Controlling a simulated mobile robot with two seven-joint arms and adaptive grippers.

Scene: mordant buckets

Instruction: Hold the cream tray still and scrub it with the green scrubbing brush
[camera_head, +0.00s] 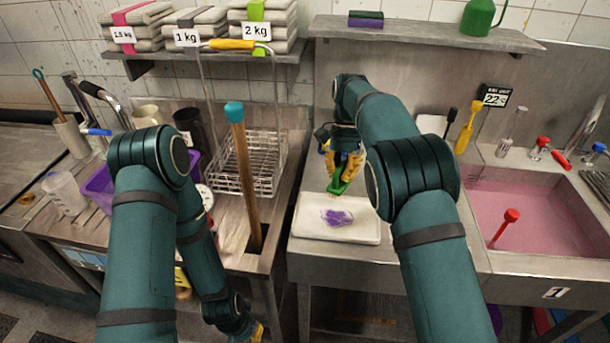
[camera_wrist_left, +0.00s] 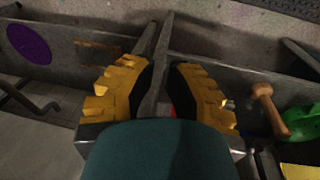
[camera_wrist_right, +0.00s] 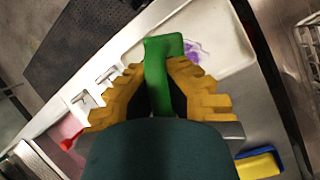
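The cream tray (camera_head: 366,231) lies flat on the steel counter with a purple stain (camera_head: 337,217) in its middle; it also shows in the right wrist view (camera_wrist_right: 226,34). My right gripper (camera_head: 343,163) is shut on the green scrubbing brush (camera_head: 338,187), at the tray's back edge. In the right wrist view the green brush (camera_wrist_right: 160,70) stands between the yellow fingers, its head over the tray beside the stain. I cannot tell whether it touches. My left gripper (camera_head: 257,334) hangs low, below counter height and away from the tray. Its fingers (camera_wrist_left: 162,85) are apart with nothing held between them.
A pink-filled sink (camera_head: 530,215) is right of the tray. A wooden-handled tool with a teal end (camera_head: 240,160) stands upright in a counter opening on the left. A wire basket (camera_head: 262,165) stands behind it. A shelf (camera_head: 425,33) runs above the tray.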

